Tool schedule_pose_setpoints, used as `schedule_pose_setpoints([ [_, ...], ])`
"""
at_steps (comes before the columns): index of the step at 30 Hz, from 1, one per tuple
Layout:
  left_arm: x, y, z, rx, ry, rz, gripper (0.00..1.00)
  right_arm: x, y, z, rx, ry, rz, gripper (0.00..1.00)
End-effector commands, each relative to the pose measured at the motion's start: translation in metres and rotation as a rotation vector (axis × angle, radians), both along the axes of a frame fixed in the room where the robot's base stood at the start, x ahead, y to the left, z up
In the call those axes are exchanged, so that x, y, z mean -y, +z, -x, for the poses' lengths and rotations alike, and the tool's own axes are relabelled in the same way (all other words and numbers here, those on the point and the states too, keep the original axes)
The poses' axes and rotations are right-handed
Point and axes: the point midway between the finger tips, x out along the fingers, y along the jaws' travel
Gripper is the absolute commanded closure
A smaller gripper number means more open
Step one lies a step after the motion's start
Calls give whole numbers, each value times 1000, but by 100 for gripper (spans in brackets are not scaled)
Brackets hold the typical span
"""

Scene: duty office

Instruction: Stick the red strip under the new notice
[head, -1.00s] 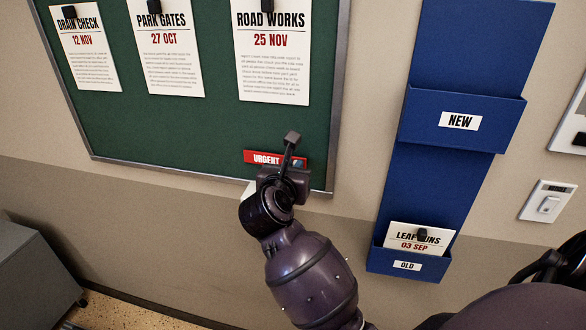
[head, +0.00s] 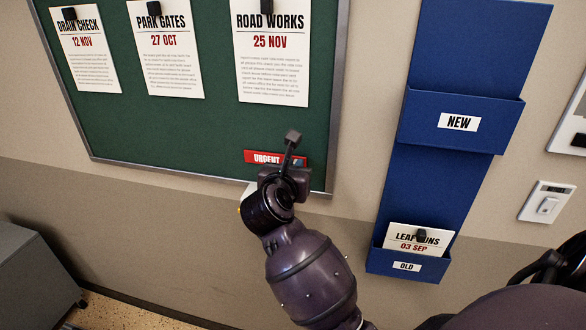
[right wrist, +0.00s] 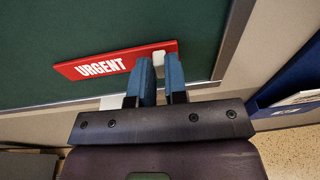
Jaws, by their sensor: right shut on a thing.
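The red strip (head: 262,156) with white "URGENT" lettering is at the lower right of the green board (head: 190,130). It is below the ROAD WORKS 25 NOV notice (head: 272,70), with bare green between them. My right gripper (right wrist: 161,78) has its two blue fingers shut on a small white tab at the strip's right end. In the right wrist view the strip (right wrist: 100,65) looks close to the board. I cannot tell if it touches. In the head view my right wrist hides the fingers and part of the strip. My left gripper is not in view.
DRAIN CHECK (head: 85,60) and PARK GATES (head: 167,60) notices hang to the left. A blue wall rack (head: 420,175) stands right of the board. Its NEW pocket (head: 420,110) shows no paper. Its OLD pocket (head: 385,258) holds the LEAF RUNS notice (head: 404,232).

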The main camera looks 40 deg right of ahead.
Motion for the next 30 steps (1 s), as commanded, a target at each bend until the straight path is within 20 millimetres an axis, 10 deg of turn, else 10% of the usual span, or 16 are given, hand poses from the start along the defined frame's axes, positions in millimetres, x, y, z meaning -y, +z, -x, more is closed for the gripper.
schedule_pose_setpoints([
  [9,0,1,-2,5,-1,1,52,0,0,-1,2,1,0,100],
  [10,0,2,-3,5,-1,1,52,0,0,-1,2,1,0,82],
  [15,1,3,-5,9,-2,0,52,0,0,-1,2,1,0,57],
  [30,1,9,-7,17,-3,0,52,-16,4,13,0,2,-4,57],
])
